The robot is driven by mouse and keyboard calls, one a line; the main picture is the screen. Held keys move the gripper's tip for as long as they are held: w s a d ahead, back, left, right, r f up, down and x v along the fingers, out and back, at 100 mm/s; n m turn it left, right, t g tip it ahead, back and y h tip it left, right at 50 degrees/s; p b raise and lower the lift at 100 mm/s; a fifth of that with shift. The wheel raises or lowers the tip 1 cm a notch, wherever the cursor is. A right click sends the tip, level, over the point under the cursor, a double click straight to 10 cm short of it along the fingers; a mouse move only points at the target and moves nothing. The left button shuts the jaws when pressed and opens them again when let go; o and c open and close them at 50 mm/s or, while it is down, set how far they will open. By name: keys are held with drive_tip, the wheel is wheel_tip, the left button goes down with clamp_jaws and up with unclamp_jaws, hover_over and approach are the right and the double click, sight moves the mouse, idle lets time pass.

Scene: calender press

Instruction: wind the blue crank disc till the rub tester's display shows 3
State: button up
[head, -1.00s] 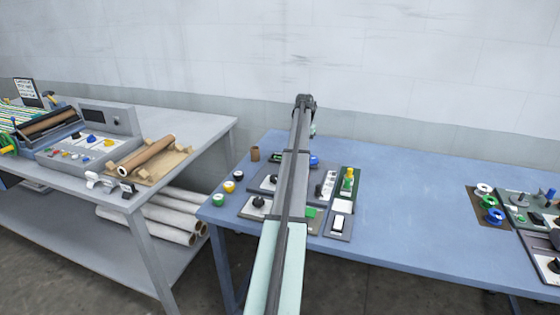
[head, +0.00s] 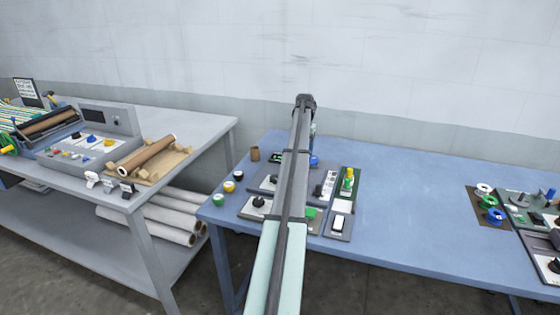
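A blue round part (head: 314,161), which looks like the crank disc, shows at the right edge of my arm on the blue table. My arm covers much of it and of the grey panel (head: 263,180) beside it. A small dark display with green marks (head: 275,157) shows just left of my arm; its figure is too small and too covered to read. The far part of my arm bends down behind its own upper link, towards the blue part. My gripper is hidden there, so its fingers and any contact with the disc do not show.
Black knobs, a green button (head: 310,212) and a yellow-topped green post (head: 348,176) stand close around my arm. Green, yellow and black round pieces line the left table edge. The table's middle right is clear up to the spools (head: 489,216). A grey bench (head: 190,118) stands left.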

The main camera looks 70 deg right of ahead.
drive_tip(key=shift+r, duration=0.15)
drive_tip(key=shift+r, duration=2.85)
